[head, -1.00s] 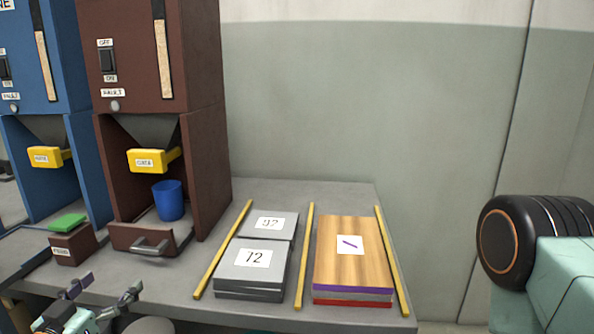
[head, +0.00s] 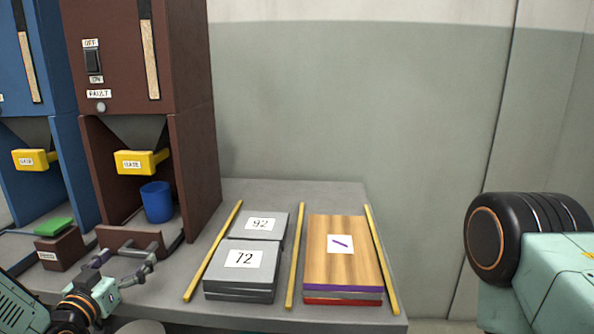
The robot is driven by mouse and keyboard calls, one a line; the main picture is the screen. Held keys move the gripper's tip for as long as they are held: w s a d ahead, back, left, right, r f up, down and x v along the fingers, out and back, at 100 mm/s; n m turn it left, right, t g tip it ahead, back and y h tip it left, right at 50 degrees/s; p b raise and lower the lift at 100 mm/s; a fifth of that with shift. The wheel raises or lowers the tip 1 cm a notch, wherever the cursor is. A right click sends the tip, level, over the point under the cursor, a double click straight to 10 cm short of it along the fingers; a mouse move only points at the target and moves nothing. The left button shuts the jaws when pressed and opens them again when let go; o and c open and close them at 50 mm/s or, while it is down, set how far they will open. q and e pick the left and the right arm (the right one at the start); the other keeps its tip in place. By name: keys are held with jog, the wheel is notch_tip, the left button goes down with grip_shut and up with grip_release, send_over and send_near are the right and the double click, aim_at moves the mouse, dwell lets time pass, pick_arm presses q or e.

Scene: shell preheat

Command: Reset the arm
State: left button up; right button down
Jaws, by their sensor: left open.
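My left gripper (head: 124,272) comes in at the lower left, open and empty, with its fingers in front of the brown machine's drawer (head: 125,240). In the picture it overlaps the drawer's grey handle; I cannot tell whether they touch. The brown machine (head: 140,60) has an OFF/ON switch (head: 93,62) and a yellow gate lever (head: 140,162). A blue cup (head: 157,202) stands in its lower bay. My right gripper does not show.
A blue machine (head: 25,60) stands at the left, with a brown box (head: 58,250) with a green top before it. Grey plates (head: 240,285) labelled 72 and 92 and a wooden-topped stack (head: 320,250) lie between yellow strips (head: 296,255). The table's back right is clear.

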pick_arm(q)
jog(key=shift+w+d, duration=0.1)
jog(key=shift+w, duration=0.45)
jog(key=s+a+p, duration=0.1)
jog(key=s+p, duration=0.4)
jog(key=s, duration=0.7)
jog(key=shift+p, duration=0.3)
jog(key=shift+f, duration=0.15)
